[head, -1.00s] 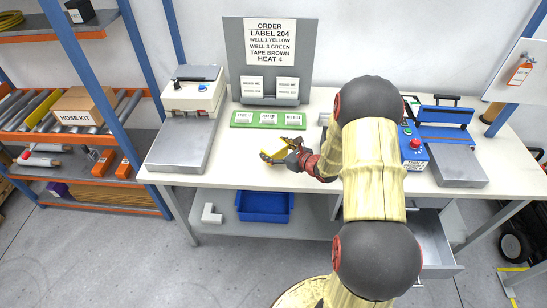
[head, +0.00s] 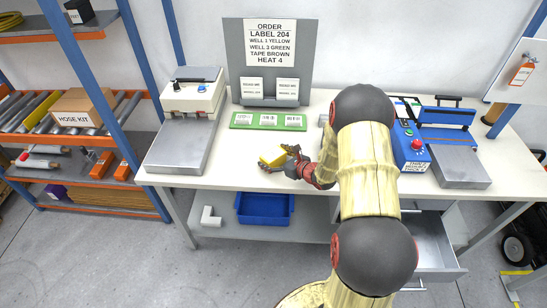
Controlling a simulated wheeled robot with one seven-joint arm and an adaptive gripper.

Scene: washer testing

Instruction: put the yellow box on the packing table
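The yellow box (head: 270,160) is a small block at the fingertips of my gripper (head: 281,158), over the middle of the white packing table (head: 236,179) near its front. My gripper reaches in from the right, with one dark finger behind the box and one in front. The fingers partly hide the box. I cannot tell whether they press on it, or whether the box rests on the table top or is slightly above it.
A green strip with labelled wells (head: 268,121) lies behind the gripper, before the grey order board (head: 269,60). A scale-like device (head: 192,98) stands left and a blue device (head: 411,146) right. The table front between them is mostly clear. An open drawer (head: 432,241) sticks out below.

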